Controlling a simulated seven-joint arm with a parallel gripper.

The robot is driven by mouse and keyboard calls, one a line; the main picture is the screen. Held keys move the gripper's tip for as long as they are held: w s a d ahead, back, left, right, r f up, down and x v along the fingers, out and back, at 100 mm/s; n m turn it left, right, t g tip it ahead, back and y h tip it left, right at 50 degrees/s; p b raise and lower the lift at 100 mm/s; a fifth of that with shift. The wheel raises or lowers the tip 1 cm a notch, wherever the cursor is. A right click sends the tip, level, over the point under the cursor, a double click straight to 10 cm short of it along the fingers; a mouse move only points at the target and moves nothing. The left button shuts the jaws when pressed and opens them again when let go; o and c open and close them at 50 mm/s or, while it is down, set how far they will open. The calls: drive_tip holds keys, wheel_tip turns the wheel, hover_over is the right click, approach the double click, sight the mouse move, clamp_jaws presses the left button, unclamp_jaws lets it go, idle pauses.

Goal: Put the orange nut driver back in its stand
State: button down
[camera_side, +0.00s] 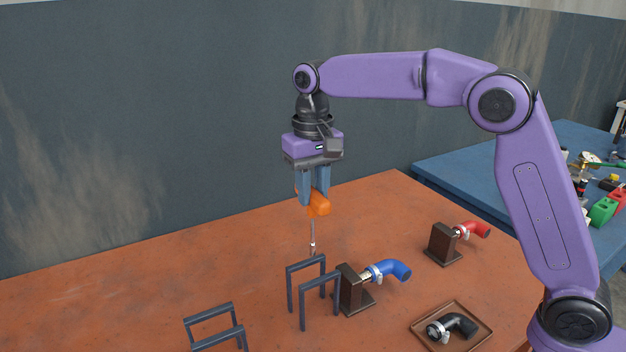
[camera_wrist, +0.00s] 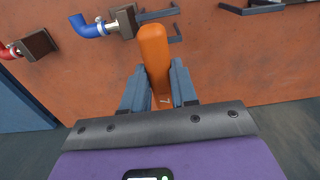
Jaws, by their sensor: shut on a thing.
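The orange nut driver (camera_side: 318,204) hangs from my gripper (camera_side: 314,196), with its thin metal shaft pointing down, roughly upright. My gripper is shut on its orange handle, which lies across between the fingers; the handle also shows in the wrist view (camera_wrist: 154,48). Two dark grey pairs of frames stand on the table: a taller one (camera_side: 306,264) and a lower one (camera_side: 209,311). I cannot tell for certain which is the driver's stand. In the side view the shaft tip is just above or behind the taller pair; whether it touches is unclear.
A dark block with a blue hose (camera_side: 391,270) stands close right of the taller frames. Another block holds a red hose (camera_side: 473,229). A brown tray (camera_side: 418,329) with a black hose piece is at the front right. The orange table's left and back are clear.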

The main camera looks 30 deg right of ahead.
sight(313, 244)
drive_tip(key=shift+f, duration=8.1)
drive_tip(key=shift+c, duration=2.2)
unclamp_jaws()
drive_tip(key=shift+r, duration=1.85)
drive_tip(key=shift+r, duration=2.9)
